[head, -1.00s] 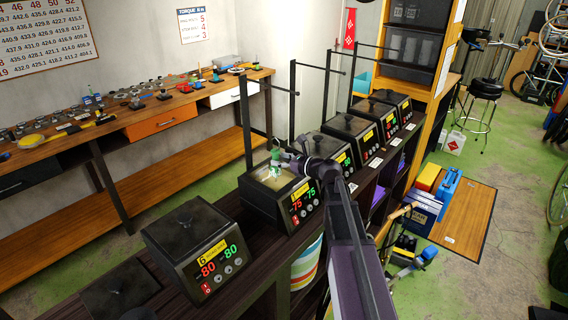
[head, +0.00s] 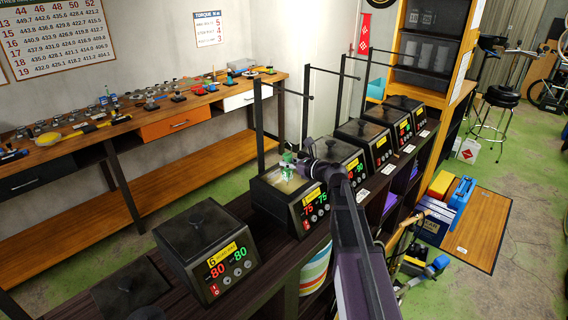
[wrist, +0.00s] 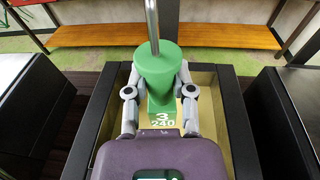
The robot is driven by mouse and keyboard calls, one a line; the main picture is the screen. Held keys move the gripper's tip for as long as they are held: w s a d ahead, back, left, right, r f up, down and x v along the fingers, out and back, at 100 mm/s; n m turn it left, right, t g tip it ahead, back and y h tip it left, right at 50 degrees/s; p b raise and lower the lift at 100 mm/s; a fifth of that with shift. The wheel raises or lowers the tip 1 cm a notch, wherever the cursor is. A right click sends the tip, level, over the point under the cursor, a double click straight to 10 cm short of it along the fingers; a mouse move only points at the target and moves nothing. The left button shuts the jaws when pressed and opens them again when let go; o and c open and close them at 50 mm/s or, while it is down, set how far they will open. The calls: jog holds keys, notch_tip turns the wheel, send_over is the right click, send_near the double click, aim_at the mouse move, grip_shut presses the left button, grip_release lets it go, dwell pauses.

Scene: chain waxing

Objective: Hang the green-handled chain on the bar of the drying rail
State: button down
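My gripper (head: 292,162) is shut on a green handle (head: 287,158), above the open wax pot (head: 278,207) with the 75 display. In the wrist view the two grey fingers of my gripper (wrist: 159,95) grip the sides of the green handle (wrist: 160,75), which is marked 3 and 240. A metal rod (wrist: 151,22) rises from the handle's top. The chain is hidden; I cannot tell if it is in the pot. Dark posts with thin bars stand behind the pots; the nearest upright (head: 257,125) has a bar (head: 284,85) at its top.
A lidded pot (head: 205,245) marked 6 stands to the left, and several lidded pots (head: 362,135) stand farther back on the same shelf. A wooden workbench (head: 140,115) with tools runs along the wall. The floor (head: 190,185) between bench and pots is clear.

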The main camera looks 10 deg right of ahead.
aim_at(288, 153)
jog(key=shift+w+r+p, duration=0.1)
jog(key=shift+r+p, duration=2.9)
jog(key=shift+r, duration=0.1)
jog(key=shift+r+p, duration=0.95)
jog(key=shift+p, duration=0.1)
jog(key=shift+f+b, duration=1.95)
jog(key=shift+r, duration=0.15)
